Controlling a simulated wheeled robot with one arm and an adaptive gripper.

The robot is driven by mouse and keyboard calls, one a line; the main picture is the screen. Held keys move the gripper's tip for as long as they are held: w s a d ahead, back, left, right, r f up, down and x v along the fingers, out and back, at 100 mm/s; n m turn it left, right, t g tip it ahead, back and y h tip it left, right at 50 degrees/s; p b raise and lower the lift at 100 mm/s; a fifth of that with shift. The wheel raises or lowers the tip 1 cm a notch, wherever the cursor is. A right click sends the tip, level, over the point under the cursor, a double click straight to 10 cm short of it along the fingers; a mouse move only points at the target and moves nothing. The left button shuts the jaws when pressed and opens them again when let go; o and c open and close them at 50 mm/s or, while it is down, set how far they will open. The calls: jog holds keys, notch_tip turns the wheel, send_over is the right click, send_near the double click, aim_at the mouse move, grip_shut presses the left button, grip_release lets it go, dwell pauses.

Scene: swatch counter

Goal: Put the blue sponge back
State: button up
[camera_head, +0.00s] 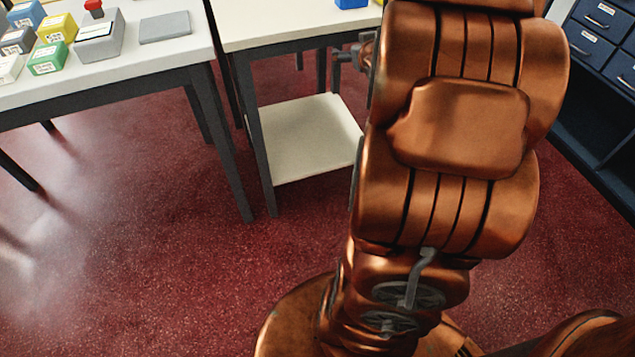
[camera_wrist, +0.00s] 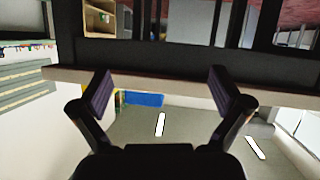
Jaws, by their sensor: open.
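A small bright blue block (camera_head: 351,3) sits on the far white table at the top edge of the head view. It is cut off, so I cannot tell whether it is the blue sponge. My gripper (camera_wrist: 160,92) shows in the wrist view with its two dark fingers wide apart and nothing between them. The wrist picture is upside down, with the ceiling lights low and a table edge across it. A flat blue patch (camera_wrist: 143,99) shows beyond that edge; I cannot tell what it is. In the head view my arm hides part of the far table.
The left table (camera_head: 110,62) holds several labelled coloured boxes, including a green one (camera_head: 48,58), a grey device with a red knob (camera_head: 94,8) and a flat grey pad (camera_head: 165,27). A low white shelf (camera_head: 310,135) is under the far table. Dark blue drawers (camera_head: 597,22) stand right.

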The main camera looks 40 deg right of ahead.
jog(key=s+a+f+n+g+y, duration=0.1)
jog(key=s+a+f+g+y, duration=0.2)
jog(key=s+a, duration=0.45)
jog(key=s+a+f+n+g, duration=0.1)
jog(key=s+a+f+g, duration=0.3)
jog(key=a, duration=0.7)
jog(key=s+a+f+g+y, duration=0.25)
jog(key=s+a+g, duration=0.25)
jog(key=s+a, duration=0.3)
jog(key=s+a+r+n+g, duration=0.1)
jog(key=s+a+n+g, duration=0.1)
jog(key=s+a, duration=0.7)
jog(key=shift+s+a+r+g+y, duration=0.25)
jog(key=shift+s+g+y, duration=0.2)
jog(key=shift+s+g, duration=0.3)
notch_tip(320, 180, up, 32)
jog(key=w+t+p, duration=0.1)
jog(key=t+p, duration=0.1)
jog(key=p, duration=2.8)
jog(key=shift+w+d+f, duration=0.2)
jog(key=shift+w, duration=0.2)
